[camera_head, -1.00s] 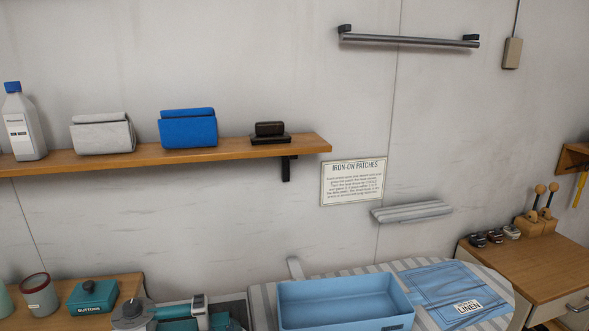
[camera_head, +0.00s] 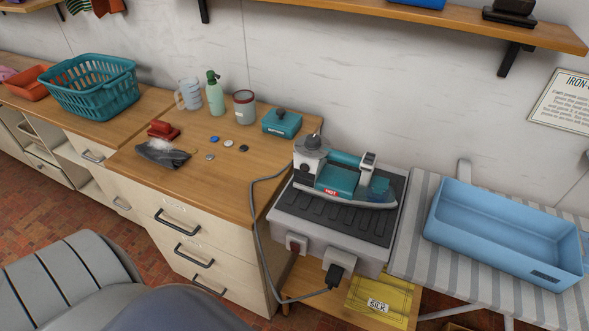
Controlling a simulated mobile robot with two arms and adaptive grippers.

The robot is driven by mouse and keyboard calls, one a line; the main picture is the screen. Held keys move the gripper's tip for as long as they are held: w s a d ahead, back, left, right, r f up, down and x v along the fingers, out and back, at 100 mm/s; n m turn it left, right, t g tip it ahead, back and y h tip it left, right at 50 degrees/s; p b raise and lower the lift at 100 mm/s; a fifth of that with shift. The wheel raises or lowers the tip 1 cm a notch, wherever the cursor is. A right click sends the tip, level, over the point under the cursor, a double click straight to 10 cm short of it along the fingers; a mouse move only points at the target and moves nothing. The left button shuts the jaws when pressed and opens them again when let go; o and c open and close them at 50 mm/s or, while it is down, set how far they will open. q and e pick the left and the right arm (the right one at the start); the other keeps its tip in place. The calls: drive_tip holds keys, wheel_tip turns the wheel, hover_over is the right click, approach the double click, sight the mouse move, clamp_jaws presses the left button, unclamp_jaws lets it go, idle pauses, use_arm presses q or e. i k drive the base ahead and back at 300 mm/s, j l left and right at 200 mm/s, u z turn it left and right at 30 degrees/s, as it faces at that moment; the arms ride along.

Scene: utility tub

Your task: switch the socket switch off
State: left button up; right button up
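The teal iron (camera_head: 343,181), marked HOT, rests on the ribbed dark top of the grey stand (camera_head: 316,243). Neither of my grippers shows in the view.
A wooden cabinet (camera_head: 190,182) with drawers stands left of the iron, holding a teal button box (camera_head: 282,123), bottles and buttons. A blue tray (camera_head: 500,240) lies on the striped ironing board at right.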

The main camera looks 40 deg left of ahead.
sight(294, 248)
drive_tip(key=u, duration=1.05)
